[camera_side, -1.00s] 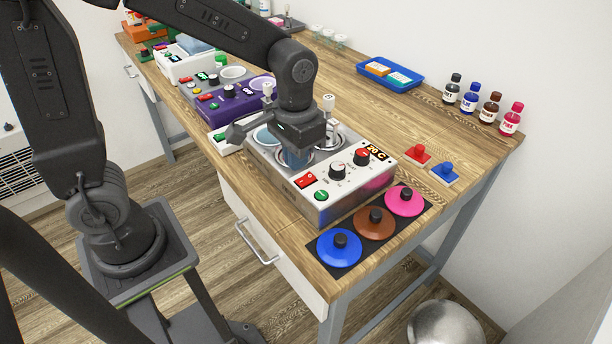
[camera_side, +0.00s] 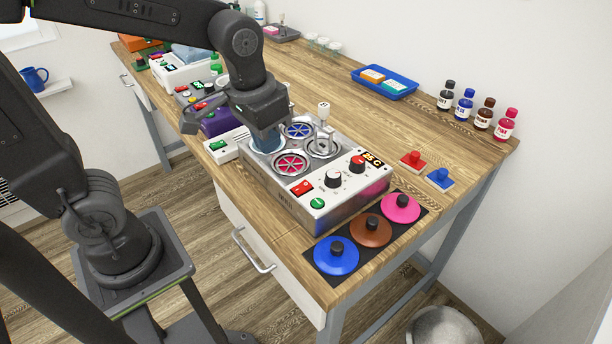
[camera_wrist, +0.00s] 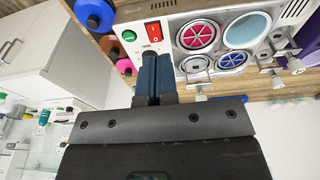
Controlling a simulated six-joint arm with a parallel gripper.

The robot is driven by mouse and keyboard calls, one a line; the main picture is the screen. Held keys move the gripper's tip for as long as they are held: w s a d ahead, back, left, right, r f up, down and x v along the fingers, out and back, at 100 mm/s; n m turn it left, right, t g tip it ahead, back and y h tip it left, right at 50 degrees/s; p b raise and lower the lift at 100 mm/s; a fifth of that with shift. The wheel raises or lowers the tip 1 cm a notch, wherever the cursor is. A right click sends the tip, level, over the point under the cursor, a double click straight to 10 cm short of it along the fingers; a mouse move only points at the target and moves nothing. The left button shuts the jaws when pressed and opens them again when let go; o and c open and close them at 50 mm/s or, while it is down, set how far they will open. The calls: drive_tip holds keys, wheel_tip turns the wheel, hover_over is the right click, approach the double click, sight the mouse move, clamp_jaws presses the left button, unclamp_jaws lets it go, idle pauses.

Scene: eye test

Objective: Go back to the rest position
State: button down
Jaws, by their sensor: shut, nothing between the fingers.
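My gripper (camera_side: 267,141) is over the back left of the silver machine (camera_side: 345,204), with its blue fingers together and nothing held. In the wrist view my gripper (camera_wrist: 154,60) also shows its two blue fingers side by side, in front of the machine's panel. The machine has a pink well (camera_side: 291,163), a blue well (camera_side: 298,130) and a grey well (camera_side: 322,149) in its top. A light blue well (camera_wrist: 247,28) shows in the wrist view; the gripper mostly hides it in the side view. I cannot tell how high the fingertips are above the machine.
Blue (camera_side: 336,258), brown (camera_side: 371,231) and pink (camera_side: 401,208) lids lie on a black mat in front. A blue tray (camera_side: 398,92) and several bottles (camera_side: 464,104) stand behind. A purple machine (camera_side: 222,122) is left of my gripper. Open tabletop lies behind the silver machine.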

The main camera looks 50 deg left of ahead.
drive_tip(key=s+a+r+t, duration=0.2)
drive_tip(key=s+r+t, duration=0.1)
drive_tip(key=s, duration=0.4)
drive_tip(key=shift+s+a+t, duration=0.2)
drive_tip(key=shift+a+t, duration=0.1)
drive_tip(key=shift+a, duration=0.05)
